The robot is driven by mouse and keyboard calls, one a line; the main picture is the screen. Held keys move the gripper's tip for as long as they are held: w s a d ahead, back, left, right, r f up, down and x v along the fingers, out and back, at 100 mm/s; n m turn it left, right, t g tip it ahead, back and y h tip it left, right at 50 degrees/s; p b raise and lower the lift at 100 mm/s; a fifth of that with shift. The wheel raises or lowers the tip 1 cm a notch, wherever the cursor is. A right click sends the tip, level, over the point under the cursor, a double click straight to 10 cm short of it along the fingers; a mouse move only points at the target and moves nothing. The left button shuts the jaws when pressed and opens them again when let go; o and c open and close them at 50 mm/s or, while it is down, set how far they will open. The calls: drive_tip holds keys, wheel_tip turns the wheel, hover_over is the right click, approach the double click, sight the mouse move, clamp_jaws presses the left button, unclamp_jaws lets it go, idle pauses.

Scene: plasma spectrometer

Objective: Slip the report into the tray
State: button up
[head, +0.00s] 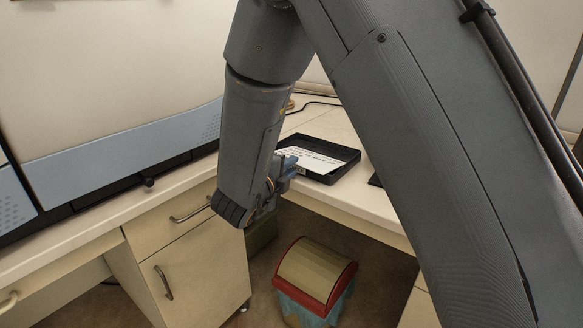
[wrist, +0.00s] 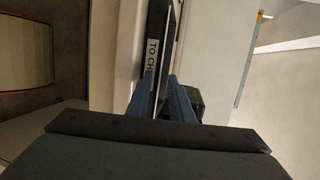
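The black tray (head: 332,178) sits on the white desk, near its front edge. A white sheet with dark writing, the report (head: 318,161), lies within the tray's outline; its end near my gripper is partly hidden. My gripper (head: 291,165) is at the tray's front left side. The tray's dark edge with a white label (wrist: 151,60) reading "TO CH" is just beyond the fingertips.
A large instrument with a blue band (head: 125,143) stands on the left counter. Cream drawers (head: 200,275) are below it. A bin with a red-rimmed lid (head: 316,270) stands on the floor below the desk. Bare desk (head: 335,122) shows behind the tray.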

drive_tip(key=b+v, duration=0.1)
drive_tip(key=v, duration=0.5)
drive_tip(key=shift+s+r, duration=0.2)
drive_tip(key=shift+s, duration=0.2)
drive_tip(key=shift+d, duration=0.15)
drive_tip(key=s+d+f+n+g+y+p, duration=0.2)
drive_tip(key=d+f+n+g+y, duration=0.45)
drive_tip(key=n, duration=0.65)
drive_tip(key=s+d+n+g, duration=0.4)
drive_tip(key=s+d, duration=0.3)
drive_tip(key=s, duration=0.4)
drive_tip(key=s+d+n+g, duration=0.3)
drive_tip(key=s+d+n, duration=0.3)
drive_tip(key=s, duration=0.5)
drive_tip(key=shift+s+d+r+g+p, duration=0.2)
drive_tip(key=shift+d+g+p, duration=0.15)
drive_tip(key=shift+d, duration=0.4)
